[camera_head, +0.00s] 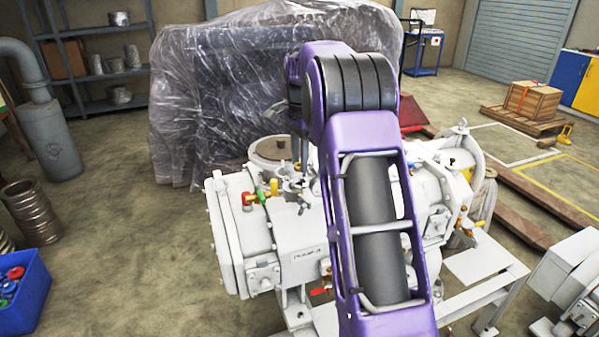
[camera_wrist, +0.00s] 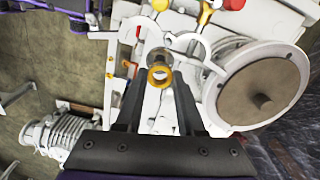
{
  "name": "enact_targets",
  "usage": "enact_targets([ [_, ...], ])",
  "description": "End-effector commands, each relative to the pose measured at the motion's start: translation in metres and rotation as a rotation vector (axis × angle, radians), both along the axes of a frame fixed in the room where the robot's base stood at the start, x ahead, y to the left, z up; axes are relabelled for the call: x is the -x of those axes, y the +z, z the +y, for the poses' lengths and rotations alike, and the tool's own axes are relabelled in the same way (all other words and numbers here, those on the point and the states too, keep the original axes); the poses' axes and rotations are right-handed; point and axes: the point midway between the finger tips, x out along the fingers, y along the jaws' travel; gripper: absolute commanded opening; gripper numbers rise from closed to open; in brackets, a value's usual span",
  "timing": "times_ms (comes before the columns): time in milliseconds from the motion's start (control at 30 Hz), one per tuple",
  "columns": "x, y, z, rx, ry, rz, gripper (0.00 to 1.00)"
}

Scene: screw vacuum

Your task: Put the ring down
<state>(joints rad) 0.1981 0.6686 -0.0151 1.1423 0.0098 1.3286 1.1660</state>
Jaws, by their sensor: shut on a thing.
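A small brass-coloured ring (camera_wrist: 160,76) shows in the wrist view between the tips of the two dark fingers of my gripper (camera_wrist: 160,80), which is shut on it. The ring's hole faces the camera. A grey round fitting (camera_wrist: 160,57) of the white pump shows just beyond the ring. I cannot tell whether the ring touches it. In the head view, my purple arm covers much of the white pump (camera_head: 290,245), and the ring is not discernible there.
A round flange with a brown cover (camera_wrist: 265,88) is close on the right in the wrist view. Red, yellow and green valve handles (camera_head: 262,193) stand on the pump top. A plastic-wrapped machine (camera_head: 215,90) is behind. A blue bin (camera_head: 22,300) stands at left.

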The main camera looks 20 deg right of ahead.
Motion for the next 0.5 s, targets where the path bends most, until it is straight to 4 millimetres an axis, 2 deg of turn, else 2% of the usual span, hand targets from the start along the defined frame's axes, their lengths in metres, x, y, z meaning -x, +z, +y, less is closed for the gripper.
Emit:
enact_targets([
  [200, 0.001, -0.031, 0.000, 0.000, 0.001, 0.003, 0.00],
  [500, 0.000, -0.034, 0.000, 0.000, 0.001, 0.001, 0.00],
])
